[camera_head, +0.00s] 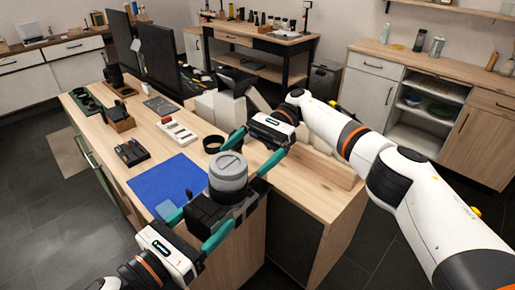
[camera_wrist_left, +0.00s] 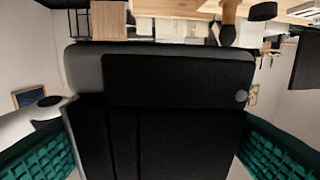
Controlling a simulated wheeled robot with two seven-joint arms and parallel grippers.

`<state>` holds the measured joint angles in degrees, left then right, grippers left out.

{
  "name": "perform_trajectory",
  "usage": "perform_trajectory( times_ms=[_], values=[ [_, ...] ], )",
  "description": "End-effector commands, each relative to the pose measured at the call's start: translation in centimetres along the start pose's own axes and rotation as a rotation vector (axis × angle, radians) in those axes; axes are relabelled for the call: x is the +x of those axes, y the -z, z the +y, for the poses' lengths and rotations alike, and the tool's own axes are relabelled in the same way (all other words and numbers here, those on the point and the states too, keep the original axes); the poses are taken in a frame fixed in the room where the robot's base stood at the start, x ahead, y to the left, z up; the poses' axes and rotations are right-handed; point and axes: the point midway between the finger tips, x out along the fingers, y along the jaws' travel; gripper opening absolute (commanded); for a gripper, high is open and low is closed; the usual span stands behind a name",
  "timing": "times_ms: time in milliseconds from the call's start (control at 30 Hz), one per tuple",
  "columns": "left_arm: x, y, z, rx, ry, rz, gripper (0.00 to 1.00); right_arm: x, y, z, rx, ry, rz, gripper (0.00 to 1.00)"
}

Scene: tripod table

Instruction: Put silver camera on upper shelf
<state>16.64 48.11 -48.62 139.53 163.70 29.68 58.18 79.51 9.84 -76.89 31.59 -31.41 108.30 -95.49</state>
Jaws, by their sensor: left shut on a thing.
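The camera, with a silver-grey lens (camera_head: 228,172) pointing up and a black body, is held in my left gripper (camera_head: 218,208) in front of the desk. One teal finger is on each side of the body. In the left wrist view its black and grey body (camera_wrist_left: 165,95) fills the middle between the two teal fingers. My right gripper (camera_head: 252,151) is above the desk, just beyond the camera; its teal fingers are apart with nothing seen between them. A wooden wall shelf (camera_head: 455,9) shows at the top right.
The wooden desk (camera_head: 320,190) carries a blue mat (camera_head: 165,182), a black ring (camera_head: 213,144), a white strip (camera_head: 177,132), dark monitors (camera_head: 160,58) and white blocks (camera_head: 222,108). A cabinet (camera_head: 370,85) with open shelves stands at right, with bottles on top. Dark floor is clear at left.

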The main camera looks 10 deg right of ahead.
Motion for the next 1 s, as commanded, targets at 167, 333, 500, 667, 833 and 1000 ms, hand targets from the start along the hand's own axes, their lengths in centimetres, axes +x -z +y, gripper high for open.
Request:
perform_trajectory(
  times_ms=[167,333,500,667,833,1000],
  values=[
    [0.0,0.4,0.1,0.003,-0.002,0.009,0.02,-1.1,1.3,-1.7,-0.115,0.106,-0.119,1.00],
    [0.0,0.4,0.1,0.003,-0.002,0.009,0.02,-0.7,1.3,-2.1,-0.134,0.135,-0.136,1.00],
    [0.0,0.4,0.1,0.003,-0.003,0.009,0.02,0.7,1.0,-2.3,-0.132,0.141,-0.130,1.00],
    [0.0,0.4,0.1,0.003,-0.003,0.009,0.02,1.7,0.9,-2.5,-0.135,0.123,-0.136,1.00],
    [0.0,0.4,0.1,0.003,-0.002,0.009,0.02,5.0,0.4,-2.9,-0.132,0.127,-0.138,1.00],
    [0.0,0.4,0.1,0.003,-0.002,0.009,0.02,7.9,0.0,-3.2,-0.132,0.126,-0.137,1.00]
  ],
)
